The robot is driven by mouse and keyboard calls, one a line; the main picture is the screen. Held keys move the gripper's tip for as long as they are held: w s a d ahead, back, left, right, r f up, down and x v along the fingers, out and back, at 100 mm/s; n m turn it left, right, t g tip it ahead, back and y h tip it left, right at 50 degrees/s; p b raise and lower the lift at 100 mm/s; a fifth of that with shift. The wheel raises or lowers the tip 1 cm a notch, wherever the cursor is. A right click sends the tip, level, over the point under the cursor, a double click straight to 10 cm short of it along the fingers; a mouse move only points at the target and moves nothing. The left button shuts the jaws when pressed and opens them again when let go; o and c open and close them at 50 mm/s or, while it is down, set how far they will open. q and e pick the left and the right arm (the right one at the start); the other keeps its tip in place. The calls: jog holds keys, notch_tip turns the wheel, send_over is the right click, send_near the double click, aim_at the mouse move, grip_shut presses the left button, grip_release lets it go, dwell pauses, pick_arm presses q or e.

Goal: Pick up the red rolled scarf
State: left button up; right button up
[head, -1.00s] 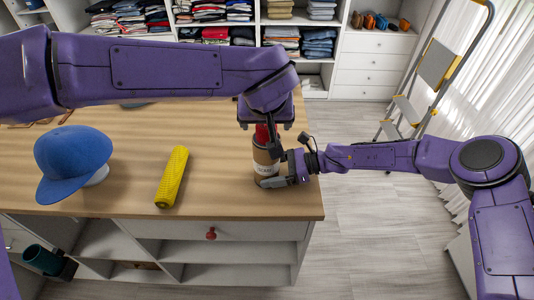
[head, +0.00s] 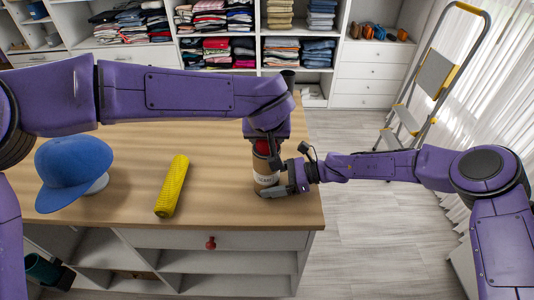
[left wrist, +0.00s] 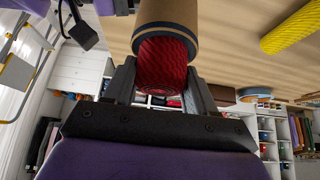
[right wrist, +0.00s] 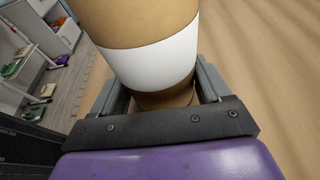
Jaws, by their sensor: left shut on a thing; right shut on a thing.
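The red rolled scarf (left wrist: 162,62) sticks out of the open end of a brown cardboard tube (left wrist: 167,14) with a dark rim. It also shows in the head view (head: 262,147) at the tube's top. My left gripper (left wrist: 160,85) is shut on the scarf's exposed end from above. The tube (head: 264,168) stands upright near the table's right front corner. My right gripper (head: 281,190) is shut on the lower part of the tube from the right. In the right wrist view the tube with its white label (right wrist: 152,62) sits between the fingers. The scarf's lower part is hidden inside the tube.
A yellow roll (head: 172,187) and a blue cap (head: 73,165) on a stand lie to the left on the wooden table (head: 140,205). Shelves with folded clothes are behind. A stepladder (head: 425,85) stands at the right beyond clear floor.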

pick_arm(q)
notch_tip(320, 180, up, 18)
jog(key=shift+r, duration=0.1)
pick_arm(e)
jog(key=o, duration=0.8)
jog(key=shift+c, duration=0.2)
jog(key=shift+d, duration=0.1)
